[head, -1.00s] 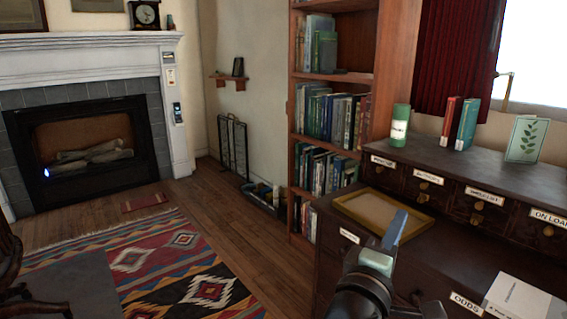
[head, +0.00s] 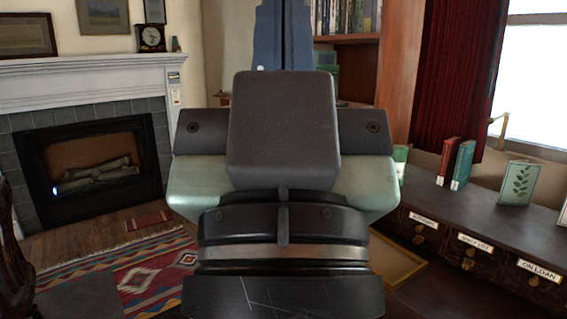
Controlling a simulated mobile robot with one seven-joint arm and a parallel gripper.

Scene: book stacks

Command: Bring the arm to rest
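My gripper (head: 284,32) is raised close in front of the head camera, in the middle of the view. I see it from behind, with its dark and pale green hand body large and its blue fingers pointing up. The two fingers sit together and look shut, with nothing visible between them. The very tips reach the top edge of the picture. The hand hides most of the bookcase (head: 400,70) and the left part of the drawer cabinet (head: 480,215).
The dark cabinet top at right carries a red book (head: 447,160), a teal book (head: 463,164) and a leaf-pattern card (head: 519,182). A wooden tray (head: 405,262) shows partly beside my wrist. A fireplace (head: 92,165) and patterned rug (head: 160,275) are at left.

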